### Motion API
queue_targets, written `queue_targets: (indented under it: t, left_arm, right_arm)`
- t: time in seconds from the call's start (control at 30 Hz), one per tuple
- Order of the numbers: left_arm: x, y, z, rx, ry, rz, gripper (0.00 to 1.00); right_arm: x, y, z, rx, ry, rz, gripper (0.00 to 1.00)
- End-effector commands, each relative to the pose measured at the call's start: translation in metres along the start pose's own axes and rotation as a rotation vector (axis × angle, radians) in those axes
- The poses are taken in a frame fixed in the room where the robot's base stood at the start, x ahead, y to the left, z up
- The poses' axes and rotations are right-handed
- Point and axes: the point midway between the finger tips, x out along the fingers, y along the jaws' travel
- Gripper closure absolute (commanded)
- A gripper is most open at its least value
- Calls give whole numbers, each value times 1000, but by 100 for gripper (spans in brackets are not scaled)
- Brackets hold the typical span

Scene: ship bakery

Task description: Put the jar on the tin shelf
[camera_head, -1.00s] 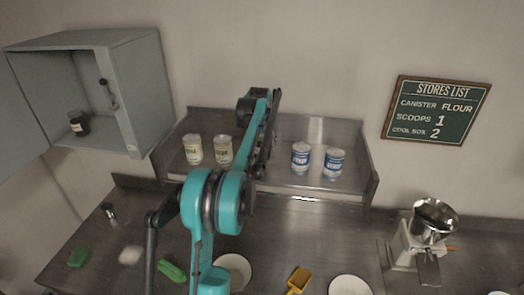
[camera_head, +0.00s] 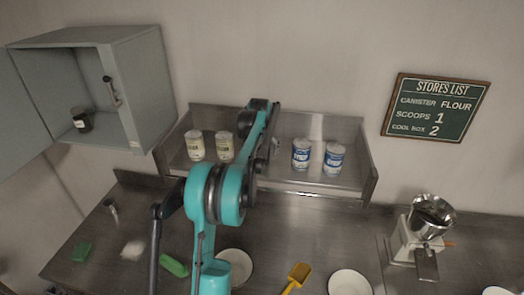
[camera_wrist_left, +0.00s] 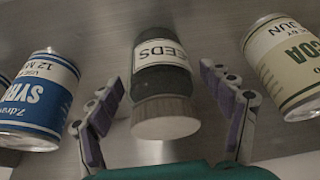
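A dark jar with a white label reading "SEEDS" and a tan lid (camera_wrist_left: 163,75) is between the spread fingers of my left gripper (camera_wrist_left: 168,112) in the left wrist view. Gaps show on both sides of the jar, so the gripper is open around it. The jar appears to be on the metal tin shelf (camera_head: 290,180), between a blue syrup tin (camera_wrist_left: 38,98) and a cream cocoa tin (camera_wrist_left: 285,65). In the head view my teal left arm hides this jar and the fingertips. My right gripper is not in view.
Two cream tins (camera_head: 195,146) stand left on the shelf, two blue-labelled tins (camera_head: 301,154) right. Another dark jar (camera_head: 82,121) sits in the open wall cabinet (camera_head: 150,100). Bowls (camera_head: 348,283), a yellow scoop (camera_head: 296,277) and a grinder (camera_head: 425,230) are on the counter below.

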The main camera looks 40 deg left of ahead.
Motion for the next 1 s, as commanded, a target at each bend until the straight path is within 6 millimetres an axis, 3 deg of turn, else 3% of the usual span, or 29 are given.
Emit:
queue_targets:
  t: [0.33, 0.8, 1.0]
  left_arm:
    - [-10, 0, -1, 0, 0, 0, 20]
    - [-104, 0, -1, 0, 0, 0, 20]
    - [-122, 0, -1, 0, 0, 0, 20]
  right_arm:
    - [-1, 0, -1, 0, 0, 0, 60]
    - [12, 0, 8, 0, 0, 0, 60]
    - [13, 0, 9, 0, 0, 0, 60]
